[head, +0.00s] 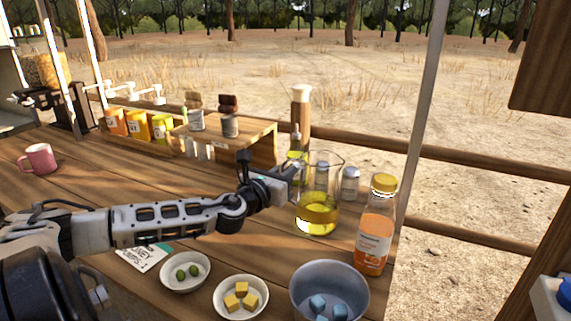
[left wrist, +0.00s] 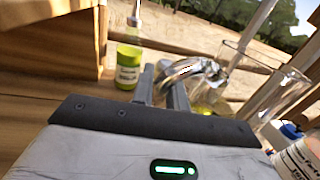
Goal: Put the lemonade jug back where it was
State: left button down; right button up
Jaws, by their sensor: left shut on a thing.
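The lemonade jug (head: 318,212) is clear glass with yellow liquid in its lower part. It is upright at the right part of the wooden counter, left of the orange bottle. My left gripper (head: 291,176) reaches in from the left and is shut on the jug's handle side. In the left wrist view the fingers (left wrist: 168,88) close at the glass handle, and the jug (left wrist: 245,80) is beyond them to the right. I cannot tell whether the jug's base touches the counter. My right gripper is not in view.
An orange bottle (head: 376,226) with a yellow cap stands close right of the jug. A blue-grey bowl (head: 296,292) and white bowls (head: 185,286) are in front. A wooden shelf (head: 262,145), small jars (head: 350,184) and a green-yellow bottle (left wrist: 129,62) are behind. A pink mug (head: 40,158) is far left.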

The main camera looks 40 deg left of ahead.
pick_arm(q)
jog(key=shift+r, duration=0.35)
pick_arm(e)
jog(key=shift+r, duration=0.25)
pick_arm(q)
jog(key=shift+f, duration=0.15)
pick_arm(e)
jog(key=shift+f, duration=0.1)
pick_arm(q)
jog(key=c, duration=1.4)
grip_release()
jog(key=shift+f, duration=0.2)
jog(key=shift+r, duration=0.1)
jog(key=shift+s, duration=0.2)
jog(key=shift+s, duration=0.25)
jog(key=s+d+p, duration=0.2)
jog(key=s+p, duration=0.2)
jog(key=s, duration=0.7)
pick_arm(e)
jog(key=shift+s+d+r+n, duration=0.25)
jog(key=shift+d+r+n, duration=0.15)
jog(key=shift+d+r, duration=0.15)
